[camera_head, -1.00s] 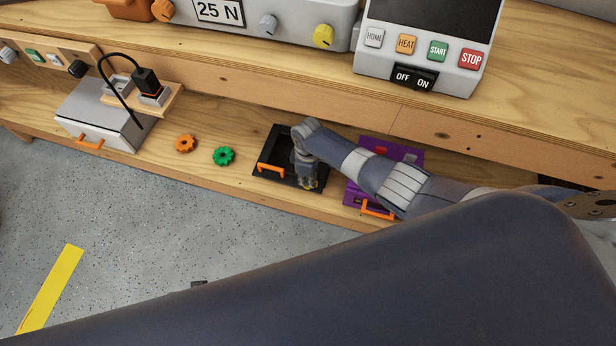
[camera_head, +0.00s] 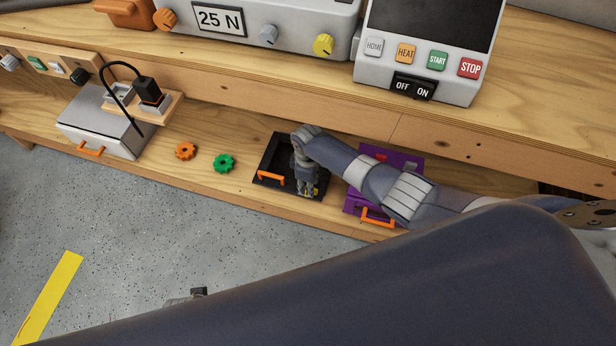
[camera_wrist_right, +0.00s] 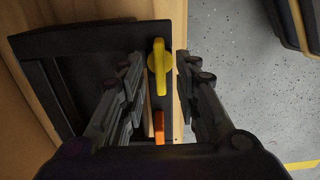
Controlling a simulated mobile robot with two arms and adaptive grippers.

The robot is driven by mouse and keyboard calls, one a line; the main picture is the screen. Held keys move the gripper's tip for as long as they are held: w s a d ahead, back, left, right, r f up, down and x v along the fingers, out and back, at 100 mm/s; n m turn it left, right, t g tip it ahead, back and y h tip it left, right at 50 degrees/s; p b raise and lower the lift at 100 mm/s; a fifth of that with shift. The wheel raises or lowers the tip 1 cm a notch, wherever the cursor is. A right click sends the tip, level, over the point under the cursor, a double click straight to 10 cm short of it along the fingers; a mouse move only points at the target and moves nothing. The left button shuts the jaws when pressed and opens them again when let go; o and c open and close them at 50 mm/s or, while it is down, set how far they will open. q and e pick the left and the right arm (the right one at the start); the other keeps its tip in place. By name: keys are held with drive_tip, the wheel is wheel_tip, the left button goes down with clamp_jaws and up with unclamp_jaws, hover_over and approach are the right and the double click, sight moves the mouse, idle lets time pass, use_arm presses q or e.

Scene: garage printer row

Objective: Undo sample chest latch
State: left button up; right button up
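A black chest (camera_head: 270,155) with an orange handle (camera_head: 271,179) sits on the low wooden shelf. Its yellow latch (camera_head: 316,190) is at the front right edge, partly hidden by my right gripper (camera_head: 308,191). In the right wrist view the yellow latch (camera_wrist_right: 159,68) has a round hub and a long lever pointing along the chest's front edge. My right gripper (camera_wrist_right: 157,88) is open there, one finger on each side of the latch, with visible gaps. My left gripper cannot be made out.
A purple box (camera_head: 398,160) stands right of the black chest, partly behind my right arm. Orange (camera_head: 186,151) and green (camera_head: 224,163) knobs and a grey box (camera_head: 100,125) are to the left. The upper bench overhangs the shelf. Open floor lies in front.

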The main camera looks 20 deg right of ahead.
drive_tip(key=shift+s+r, duration=0.1)
drive_tip(key=shift+r, duration=2.95)
drive_tip(key=s+a+f+m+y, duration=0.15)
drive_tip(key=s+f+m, duration=0.25)
drive_tip(key=s+f, duration=0.5)
use_arm(q)
drive_tip(key=s+a+f+g+p, duration=0.1)
drive_tip(key=s+a+f+p, duration=0.1)
drive_tip(key=s+p, duration=1.4)
drive_tip(key=shift+s+a+p, duration=0.3)
drive_tip(key=shift+s+a, duration=0.35)
drive_tip(key=shift+s, duration=0.4)
use_arm(e)
drive_tip(key=s+d+f+m, duration=0.1)
drive_tip(key=s+d, duration=0.2)
drive_tip(key=s, duration=0.8)
drive_tip(key=s+d+f+m+h, duration=0.1)
drive_tip(key=s+d+m, duration=0.1)
drive_tip(key=s, duration=0.9)
drive_tip(key=s+d+f+m+t, duration=0.1)
drive_tip(key=s+d, duration=0.4)
drive_tip(key=s, duration=0.6)
drive_tip(key=shift+s+m, duration=0.4)
drive_tip(key=shift+m, duration=0.1)
drive_tip(key=shift+d+h, duration=0.1)
drive_tip(key=shift+h, duration=0.15)
